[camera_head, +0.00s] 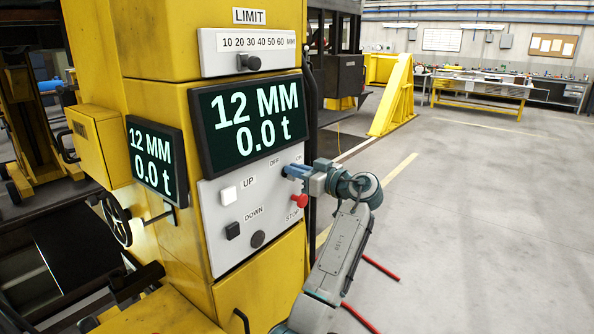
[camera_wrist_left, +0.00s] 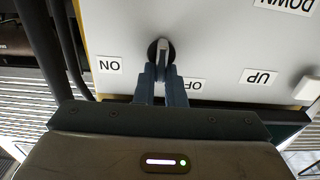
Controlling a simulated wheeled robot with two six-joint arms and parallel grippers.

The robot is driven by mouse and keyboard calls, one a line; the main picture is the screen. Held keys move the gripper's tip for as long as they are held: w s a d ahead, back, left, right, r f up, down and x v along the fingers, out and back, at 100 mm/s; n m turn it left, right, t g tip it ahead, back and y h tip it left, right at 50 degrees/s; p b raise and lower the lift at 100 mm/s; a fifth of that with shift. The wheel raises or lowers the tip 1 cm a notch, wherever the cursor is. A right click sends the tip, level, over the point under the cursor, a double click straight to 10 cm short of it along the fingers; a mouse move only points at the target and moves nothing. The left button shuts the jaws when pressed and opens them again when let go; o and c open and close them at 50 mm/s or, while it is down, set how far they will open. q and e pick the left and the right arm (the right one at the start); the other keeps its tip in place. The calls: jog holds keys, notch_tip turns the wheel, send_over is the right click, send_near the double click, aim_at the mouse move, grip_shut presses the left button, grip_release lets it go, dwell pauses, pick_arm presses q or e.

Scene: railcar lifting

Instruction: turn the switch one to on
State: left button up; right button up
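Switch one is a dark round rotary switch with a light grey handle (camera_wrist_left: 162,50) on the grey control panel (camera_head: 222,225), between the OFF label (camera_head: 274,163) and the ON label (camera_head: 299,160). In the left wrist view, which is upside down, the ON label (camera_wrist_left: 110,65) is at left and the OFF label is partly covered at right. My left gripper (camera_head: 289,171) is at the switch; its narrow fingers are close together on both sides of the handle and appear shut on it. The gripper hides the switch in the head view. My right gripper is not in view.
A red stop button (camera_head: 299,201) is just below my left gripper. A white UP button (camera_head: 229,195) and a black DOWN button (camera_head: 233,230) are to its left. The display (camera_head: 250,120) above reads 12 MM and 0.0 t. Open floor (camera_head: 480,220) lies at right.

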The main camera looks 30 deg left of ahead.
pick_arm(q)
grip_shut()
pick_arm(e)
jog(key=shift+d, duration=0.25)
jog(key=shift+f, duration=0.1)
pick_arm(q)
jog(key=m, duration=0.6)
jog(key=w+m, duration=0.1)
jog(key=m, duration=0.2)
jog(key=shift+f+b, duration=0.15)
jog(key=shift+b, duration=0.25)
jog(key=shift+w+f+m, duration=0.1)
jog(key=shift+m, duration=0.9)
jog(key=shift+f+m+p, duration=0.1)
jog(key=shift+m+p, duration=0.3)
jog(key=shift+m, duration=0.1)
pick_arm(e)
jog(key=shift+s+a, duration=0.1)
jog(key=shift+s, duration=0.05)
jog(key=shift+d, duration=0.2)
